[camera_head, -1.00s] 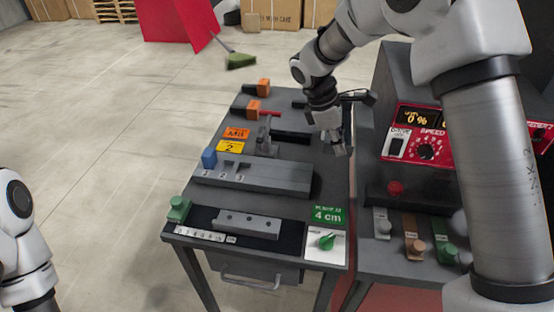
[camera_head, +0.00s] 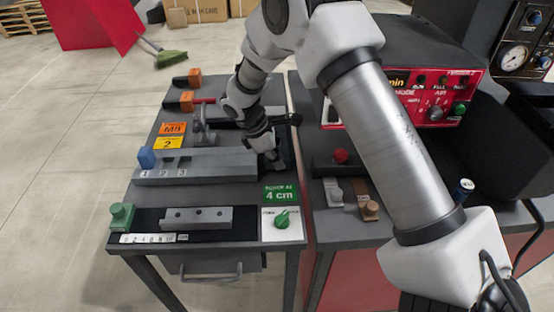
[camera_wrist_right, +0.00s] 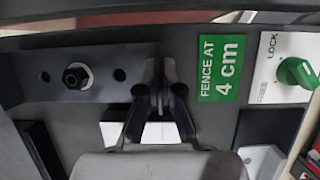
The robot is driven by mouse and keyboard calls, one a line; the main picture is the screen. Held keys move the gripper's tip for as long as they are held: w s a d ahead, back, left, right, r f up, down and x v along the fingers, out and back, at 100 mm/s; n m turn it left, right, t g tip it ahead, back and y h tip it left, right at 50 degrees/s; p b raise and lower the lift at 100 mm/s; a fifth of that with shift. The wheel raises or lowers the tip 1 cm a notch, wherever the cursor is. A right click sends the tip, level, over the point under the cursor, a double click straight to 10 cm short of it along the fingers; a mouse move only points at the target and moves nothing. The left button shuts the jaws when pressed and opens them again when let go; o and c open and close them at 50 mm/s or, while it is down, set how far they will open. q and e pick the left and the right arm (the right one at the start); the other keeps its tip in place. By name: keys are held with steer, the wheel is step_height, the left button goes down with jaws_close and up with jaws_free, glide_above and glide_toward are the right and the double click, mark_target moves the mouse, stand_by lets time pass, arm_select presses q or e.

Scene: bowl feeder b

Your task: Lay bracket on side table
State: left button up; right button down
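My right gripper (camera_head: 279,165) is low over the grey table (camera_head: 150,195), beside the right end of the grey slotted block (camera_head: 215,167). In the right wrist view its two fingers (camera_wrist_right: 161,72) are close together at the end of a grey plate with holes and a dark nut, which I take as the bracket (camera_wrist_right: 100,62). They appear shut on its end. My left gripper is not in view.
A green "4 cm" sign (camera_head: 280,194) and a green knob (camera_head: 283,218) are just in front of the gripper. A holed bar (camera_head: 197,217) lies on a black strip. The red-fronted control box (camera_head: 405,100) stands to the right, with several small knobs before it.

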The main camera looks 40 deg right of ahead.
steer(key=shift+s+f, duration=0.1)
steer(key=shift+f, duration=0.4)
steer(key=c, duration=1.3)
jaws_free()
steer(key=shift+f, duration=0.1)
steer(key=shift+r, duration=0.55)
steer(key=v, duration=1.2)
steer(key=shift+r, duration=0.1)
